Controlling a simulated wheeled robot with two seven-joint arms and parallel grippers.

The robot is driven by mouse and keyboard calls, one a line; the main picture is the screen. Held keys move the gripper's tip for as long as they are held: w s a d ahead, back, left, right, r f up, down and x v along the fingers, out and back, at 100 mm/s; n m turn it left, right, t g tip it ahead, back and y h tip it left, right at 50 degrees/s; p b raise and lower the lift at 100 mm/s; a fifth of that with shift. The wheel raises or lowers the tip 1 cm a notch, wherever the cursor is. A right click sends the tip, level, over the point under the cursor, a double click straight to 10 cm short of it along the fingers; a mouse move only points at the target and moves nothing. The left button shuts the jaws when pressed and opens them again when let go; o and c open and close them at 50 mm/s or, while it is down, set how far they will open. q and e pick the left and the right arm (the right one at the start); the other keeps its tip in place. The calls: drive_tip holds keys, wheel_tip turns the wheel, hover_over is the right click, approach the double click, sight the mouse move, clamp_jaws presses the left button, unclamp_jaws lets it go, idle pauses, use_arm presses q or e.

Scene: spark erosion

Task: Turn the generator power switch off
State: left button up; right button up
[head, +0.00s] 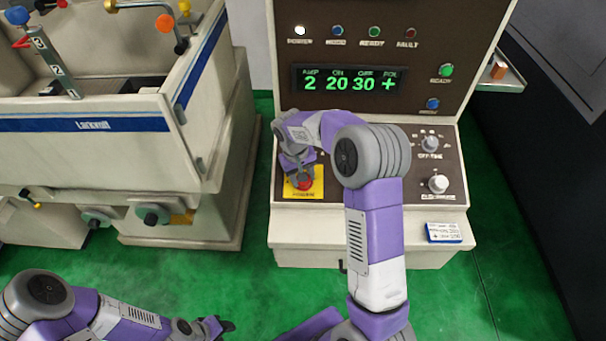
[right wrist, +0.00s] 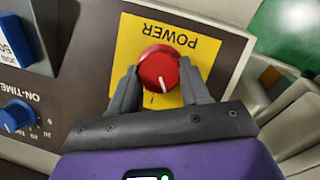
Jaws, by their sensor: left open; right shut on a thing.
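The generator power switch is a red round knob (right wrist: 159,68) with a white pointer line, on a yellow plate (right wrist: 125,45) marked POWER. In the right wrist view the plate appears upside down. My right gripper (right wrist: 160,88) has a finger on each side of the knob and is shut on it. In the head view the red knob (head: 304,182) shows below my right gripper at the lower left of the control panel. The white POWER lamp (head: 300,30) is lit and the display (head: 350,81) shows green figures. My left gripper (head: 226,325) is open and empty, low over the green floor.
Other knobs (head: 438,184) and a blue-and-white box (head: 443,233) are on the right of the console. A machine tank (head: 90,125) stands at left. Green floor (head: 255,260) is clear between them. A small shelf with a copper block (head: 499,70) is at right.

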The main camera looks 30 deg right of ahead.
drive_tip(key=n+h, duration=0.1)
drive_tip(key=n, duration=0.4)
drive_tip(key=shift+a+h, duration=0.2)
drive_tip(key=shift+h, duration=0.2)
drive_tip(key=n, duration=0.2)
drive_tip(key=n+t+h+b, duration=0.1)
drive_tip(key=n, duration=0.2)
drive_tip(key=shift+s+a+f+n, duration=0.1)
drive_tip(key=shift+a+n, duration=0.05)
drive_tip(key=shift+n, duration=0.15)
drive_tip(key=shift+h, duration=0.3)
drive_tip(key=o, duration=1.1)
drive_tip(key=shift+c, duration=0.2)
drive_tip(key=v, duration=0.7)
drive_tip(key=shift+r, duration=0.3)
drive_tip(key=shift+s, duration=0.15)
